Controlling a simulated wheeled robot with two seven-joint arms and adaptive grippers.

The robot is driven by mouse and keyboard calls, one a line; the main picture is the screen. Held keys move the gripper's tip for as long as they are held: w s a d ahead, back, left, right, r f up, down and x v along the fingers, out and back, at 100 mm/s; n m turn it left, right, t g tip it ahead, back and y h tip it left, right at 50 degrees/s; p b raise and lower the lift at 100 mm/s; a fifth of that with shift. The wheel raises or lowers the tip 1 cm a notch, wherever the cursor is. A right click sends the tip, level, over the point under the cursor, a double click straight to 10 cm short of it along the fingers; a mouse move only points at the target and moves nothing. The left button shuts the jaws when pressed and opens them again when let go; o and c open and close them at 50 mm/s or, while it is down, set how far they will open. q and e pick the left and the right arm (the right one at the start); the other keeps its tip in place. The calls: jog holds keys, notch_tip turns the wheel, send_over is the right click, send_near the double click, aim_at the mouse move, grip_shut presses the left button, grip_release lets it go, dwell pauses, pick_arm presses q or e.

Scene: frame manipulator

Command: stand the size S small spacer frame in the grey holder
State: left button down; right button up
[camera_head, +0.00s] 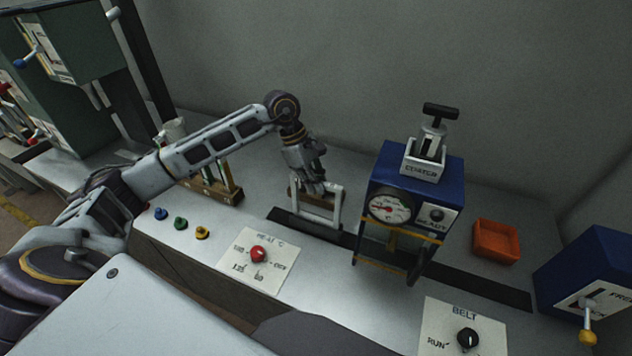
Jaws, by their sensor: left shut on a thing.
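My left gripper (316,188) reaches in from the left and points down. It is shut on the top of a pale, open rectangular frame (337,208). The frame is upright, with its lower edge at or just above the black belt strip (455,269); I cannot tell if it touches. The size mark on the frame is too small to read. A grey holder cannot be made out for certain. My right gripper is not in view.
A blue machine (438,190) with a dial stands right of the frame. An orange tray (496,241) sits farther right, near another blue box (590,272). A wooden rack (222,191) stands left. Control panels with a red knob (259,254) and black knob (467,338) line the front.

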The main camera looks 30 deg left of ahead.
pick_arm(q)
jog(key=shift+f+b, duration=0.95)
jog(key=shift+f, duration=0.35)
jog(key=shift+f+b, duration=0.3)
jog(key=shift+b, duration=0.2)
dwell(0.4)
jog(key=c, duration=1.4)
grip_release()
jog(key=shift+v, duration=6)
